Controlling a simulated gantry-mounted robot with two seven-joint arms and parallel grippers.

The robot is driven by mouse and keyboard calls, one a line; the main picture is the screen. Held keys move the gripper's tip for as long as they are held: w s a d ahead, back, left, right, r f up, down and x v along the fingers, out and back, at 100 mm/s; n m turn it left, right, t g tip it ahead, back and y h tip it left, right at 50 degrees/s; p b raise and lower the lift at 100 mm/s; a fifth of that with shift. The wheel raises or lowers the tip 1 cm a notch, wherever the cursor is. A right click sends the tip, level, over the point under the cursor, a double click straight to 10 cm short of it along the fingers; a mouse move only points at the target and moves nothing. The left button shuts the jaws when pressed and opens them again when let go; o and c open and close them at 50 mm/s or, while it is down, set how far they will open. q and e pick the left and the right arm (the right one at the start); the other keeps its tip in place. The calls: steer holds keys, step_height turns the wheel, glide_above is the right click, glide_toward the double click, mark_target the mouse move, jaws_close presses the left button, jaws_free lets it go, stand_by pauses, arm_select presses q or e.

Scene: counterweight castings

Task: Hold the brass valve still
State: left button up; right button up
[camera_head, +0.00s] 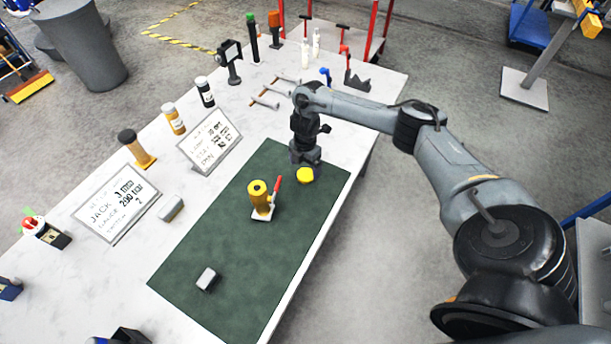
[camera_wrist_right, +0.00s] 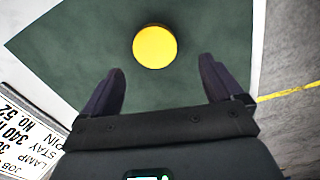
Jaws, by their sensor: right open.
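The brass valve (camera_head: 259,196) is a yellow, hollow-topped body with a red lever on a pale base. It stands upright on the green mat (camera_head: 215,251) in the head view. My right gripper (camera_head: 306,163) is over the mat's far right end, to the right of the valve and apart from it. In the right wrist view my right gripper (camera_wrist_right: 163,85) has its fingers spread, with nothing between them. A round yellow disc (camera_head: 305,175) lies just by it; the disc also shows ahead of the fingertips in the wrist view (camera_wrist_right: 155,46). My left gripper is not seen.
A small grey block (camera_head: 207,279) lies on the mat's near part, and another grey block (camera_head: 171,209) is left of the mat. Two printed signs (camera_head: 209,141) (camera_head: 116,201) stand along the left. Bottles and tools line the far table. The mat around the valve is clear.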

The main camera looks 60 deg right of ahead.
mark_target(305, 174)
steer(key=shift+w+d+f, duration=0.1)
steer(key=shift+d+f, duration=0.1)
steer(key=shift+f, duration=1.1)
steer(key=shift+w+d+f, duration=0.1)
steer(key=shift+d+f, duration=0.1)
steer(key=shift+f, duration=1.1)
steer(key=c, duration=1.1)
steer(key=shift+r, duration=0.15)
steer(key=shift+r, duration=0.45)
steer(key=r, duration=0.3)
steer(key=shift+s+d+r, duration=0.15)
steer(key=shift+s+r, duration=0.05)
steer(key=shift+s, duration=0.1)
steer(key=s+d+r, duration=0.2)
steer(key=s+r, duration=0.4)
steer(key=s, duration=0.4)
steer(key=shift+s+d+r, duration=0.25)
steer(key=shift+s+d, duration=0.05)
steer(key=shift+d, duration=0.1)
